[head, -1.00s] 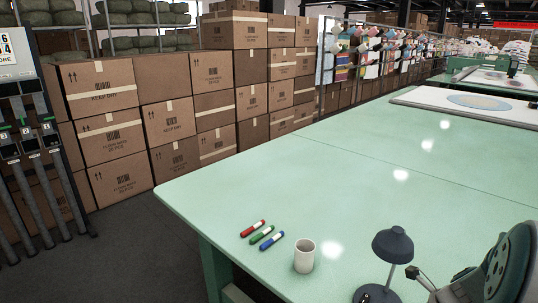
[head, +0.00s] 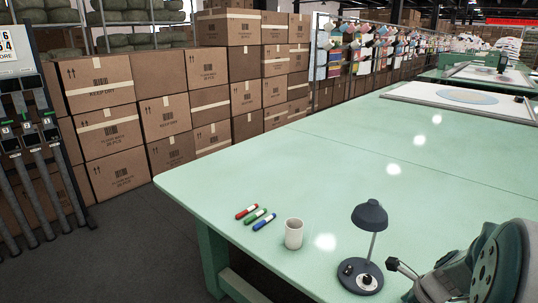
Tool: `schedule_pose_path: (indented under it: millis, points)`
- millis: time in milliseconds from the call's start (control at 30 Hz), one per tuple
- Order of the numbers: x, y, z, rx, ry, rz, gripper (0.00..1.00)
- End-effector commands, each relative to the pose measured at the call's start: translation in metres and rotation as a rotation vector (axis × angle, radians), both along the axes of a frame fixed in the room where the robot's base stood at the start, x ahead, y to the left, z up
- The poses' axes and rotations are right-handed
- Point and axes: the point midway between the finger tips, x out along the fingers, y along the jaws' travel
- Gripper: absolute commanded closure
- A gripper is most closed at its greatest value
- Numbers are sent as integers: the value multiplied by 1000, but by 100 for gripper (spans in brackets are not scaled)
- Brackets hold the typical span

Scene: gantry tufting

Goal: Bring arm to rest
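My gripper is not in view, and I cannot see how the arm is held. At the lower right, a grey-green rounded body (head: 490,270) with a holed disc and a short black-tipped lever stands at the near table edge, partly cut off. I cannot tell whether it is a machine or part of my arm. The pale green table (head: 330,170) fills the middle and right.
Stacked cartons (head: 165,117) line the left and back. A rack with dark tubes (head: 45,165) is at far left. Grey floor (head: 150,245) is clear.

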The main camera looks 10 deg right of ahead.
Motion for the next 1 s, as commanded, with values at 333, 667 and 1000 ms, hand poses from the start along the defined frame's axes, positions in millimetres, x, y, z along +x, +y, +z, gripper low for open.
schedule_pose_path:
  millis: [333, 667, 1000]
  points:
    - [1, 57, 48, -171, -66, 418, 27]
    - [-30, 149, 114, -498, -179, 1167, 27]
    - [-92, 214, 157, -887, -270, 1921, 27]
